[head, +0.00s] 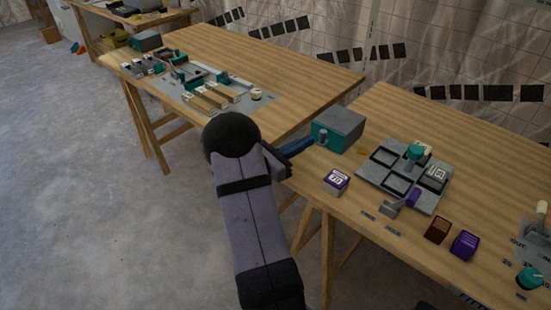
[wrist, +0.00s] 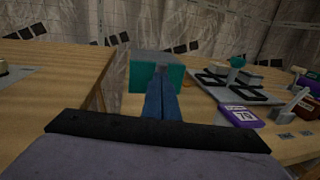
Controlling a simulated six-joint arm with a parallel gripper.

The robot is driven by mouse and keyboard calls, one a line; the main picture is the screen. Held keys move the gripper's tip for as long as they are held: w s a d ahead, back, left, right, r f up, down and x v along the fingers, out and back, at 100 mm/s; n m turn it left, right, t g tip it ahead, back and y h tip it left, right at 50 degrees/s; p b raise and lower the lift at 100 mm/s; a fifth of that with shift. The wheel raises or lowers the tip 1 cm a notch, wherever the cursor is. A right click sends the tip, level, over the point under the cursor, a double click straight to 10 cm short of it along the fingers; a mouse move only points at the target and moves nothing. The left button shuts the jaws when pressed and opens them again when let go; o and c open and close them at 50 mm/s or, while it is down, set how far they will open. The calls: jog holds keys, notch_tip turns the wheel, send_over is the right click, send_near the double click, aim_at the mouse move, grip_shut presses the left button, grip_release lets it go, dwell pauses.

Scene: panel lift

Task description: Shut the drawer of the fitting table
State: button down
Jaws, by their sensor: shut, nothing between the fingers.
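A grey box (head: 343,123) with a teal drawer front (head: 323,136) stands at the left back corner of the right-hand table. The front faces my gripper and carries a small grey knob. In the wrist view the grey box (wrist: 158,56) is straight ahead, with the teal front (wrist: 138,77) below its top. My gripper (head: 311,142) has blue fingers, shut and empty, pointing at the front. In the wrist view the fingers (wrist: 160,72) cover the middle of the front and hide the knob. I cannot tell whether they touch it. No open drawer interior shows.
On the right-hand table (head: 400,105), a purple-and-white block (head: 336,181) lies near the gripper. A grey tray (head: 376,184) and brown and purple blocks are further right. The left-hand table (head: 290,70) holds a fixture board (head: 178,98). A gap separates the tables.

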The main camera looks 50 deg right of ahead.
jog(key=w+a+b, duration=0.1)
jog(key=w+a, duration=0.1)
jog(key=a, duration=0.8)
jog(key=shift+a+f, duration=0.15)
jog(key=shift+a, duration=0.25)
jog(key=s+a+f+m+g+y, duration=0.1)
jog(key=s+a+f+m+y, duration=0.35)
jog(key=a, duration=0.25)
jog(key=s+a+f+m+y, duration=0.3)
jog(key=s+a+y, duration=0.2)
jog(key=a, duration=0.1)
jog(key=a+f+m+t+y, duration=0.3)
jog(key=a+m+y, duration=0.5)
jog(key=a, duration=1.2)
notch_tip(320, 180, up, 17)
jog(key=t+p, duration=0.1)
jog(key=p, duration=1.5)
jog(key=shift+a+r, duration=0.2)
jog(key=shift+w, duration=0.1)
